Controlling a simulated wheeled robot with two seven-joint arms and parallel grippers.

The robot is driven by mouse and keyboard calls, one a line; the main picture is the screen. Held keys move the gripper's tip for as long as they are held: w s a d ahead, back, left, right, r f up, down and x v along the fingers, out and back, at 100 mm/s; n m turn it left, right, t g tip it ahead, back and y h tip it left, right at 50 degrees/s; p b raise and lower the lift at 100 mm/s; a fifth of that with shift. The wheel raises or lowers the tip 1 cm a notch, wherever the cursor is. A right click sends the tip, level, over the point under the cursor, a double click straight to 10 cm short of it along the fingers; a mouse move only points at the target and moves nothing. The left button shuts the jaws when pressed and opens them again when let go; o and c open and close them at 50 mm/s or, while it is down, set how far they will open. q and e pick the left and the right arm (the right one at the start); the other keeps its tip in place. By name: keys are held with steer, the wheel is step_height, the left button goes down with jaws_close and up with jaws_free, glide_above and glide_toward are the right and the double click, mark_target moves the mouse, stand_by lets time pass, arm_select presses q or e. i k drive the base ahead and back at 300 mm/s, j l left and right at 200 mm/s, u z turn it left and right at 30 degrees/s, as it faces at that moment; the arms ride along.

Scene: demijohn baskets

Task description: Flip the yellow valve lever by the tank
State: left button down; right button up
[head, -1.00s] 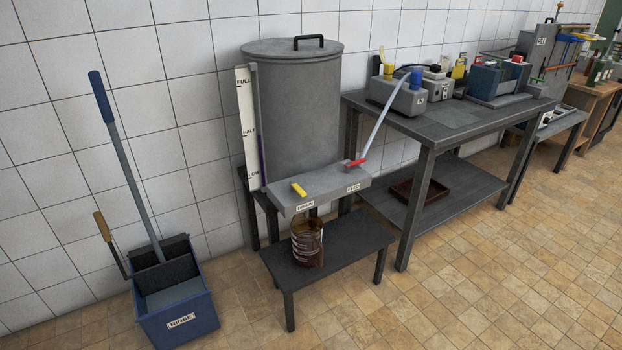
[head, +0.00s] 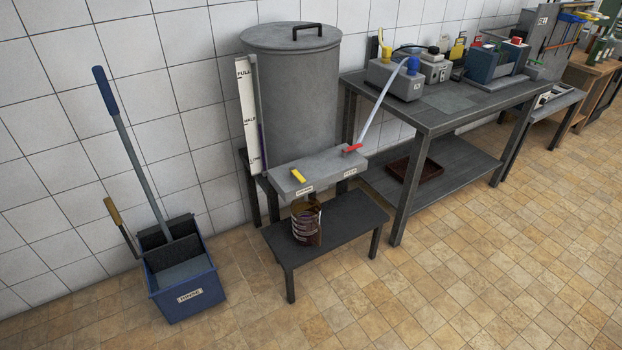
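The yellow valve lever (head: 298,175) lies on the left part of a grey valve block (head: 330,176) in front of the tank. A label, too small to read surely, is below it. A red lever (head: 352,148) sits at the right part of the same block, with a pale hose rising from it. The grey cylindrical tank (head: 292,95) has a lid with a black handle and a level scale on its left side. Neither of my grippers shows in the head view.
A low dark stand (head: 340,226) holds a brown glass jar (head: 306,222) under the block. A blue mop bucket (head: 183,285) stands at the left. A grey table (head: 450,110) with machines is at the right. The tiled floor (head: 420,290) in front is clear.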

mark_target(294, 172)
steer(key=i+l+u, duration=0.1)
steer(key=i+l, duration=0.35)
steer(key=l, duration=0.15)
steer(key=i+l+u, duration=0.15)
steer(key=i+l, duration=0.3)
steer(key=l, duration=0.25)
steer(key=i+l+u, duration=0.15)
steer(key=i+l, duration=0.25)
steer(key=l, duration=0.3)
steer(key=i+l+u, duration=0.15)
steer(key=l, duration=0.2)
steer(key=i+l+u, duration=0.1)
steer(key=i+l, duration=0.15)
steer(key=l, duration=0.15)
